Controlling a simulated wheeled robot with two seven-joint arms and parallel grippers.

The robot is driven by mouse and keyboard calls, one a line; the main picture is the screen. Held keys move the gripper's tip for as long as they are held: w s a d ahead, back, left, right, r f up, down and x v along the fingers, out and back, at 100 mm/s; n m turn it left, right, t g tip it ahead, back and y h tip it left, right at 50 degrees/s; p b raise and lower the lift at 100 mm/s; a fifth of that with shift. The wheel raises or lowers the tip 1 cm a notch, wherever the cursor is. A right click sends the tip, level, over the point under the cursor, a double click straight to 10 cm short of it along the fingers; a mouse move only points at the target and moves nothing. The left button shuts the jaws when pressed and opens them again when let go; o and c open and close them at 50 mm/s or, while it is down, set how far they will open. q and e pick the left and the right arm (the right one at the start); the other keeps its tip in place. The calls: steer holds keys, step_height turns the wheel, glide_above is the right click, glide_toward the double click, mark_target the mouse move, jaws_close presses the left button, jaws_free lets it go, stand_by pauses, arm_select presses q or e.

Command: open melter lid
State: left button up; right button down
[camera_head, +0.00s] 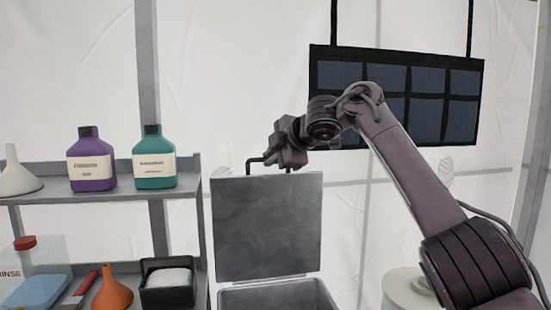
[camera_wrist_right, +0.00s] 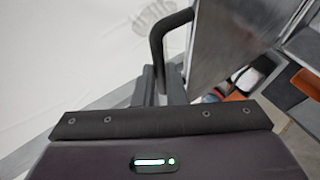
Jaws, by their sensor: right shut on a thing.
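The melter lid (camera_head: 266,228) is a grey square plate that stands upright, hinged at the back of the grey melter box (camera_head: 280,296), whose top shows open below it. A dark bent handle (camera_head: 254,163) sticks up at the lid's top edge. My right gripper (camera_head: 287,160) is at the lid's top edge, shut on the handle. In the right wrist view the handle (camera_wrist_right: 160,45) runs down between the fingers, beside the lid's metal face (camera_wrist_right: 215,40). The fingertips are partly hidden in the head view. My left gripper is not in view.
Left of the melter, a grey shelf (camera_head: 110,190) holds a purple bottle (camera_head: 91,165), a green bottle (camera_head: 154,162) and a white funnel (camera_head: 17,178). Lower down are an orange funnel (camera_head: 112,290) and a black bin (camera_head: 167,290). A dark panel (camera_head: 440,80) hangs behind my right arm.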

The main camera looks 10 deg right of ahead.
steer(key=shift+w+r, duration=0.1)
steer(key=shift+r, duration=0.3)
steer(key=c, duration=1.5)
jaws_free()
steer(key=shift+s, duration=0.3)
steer(key=shift+f, duration=0.1)
steer(key=b+v, duration=0.4)
steer(key=v, duration=0.3)
steer(key=shift+s+d+r, duration=0.25)
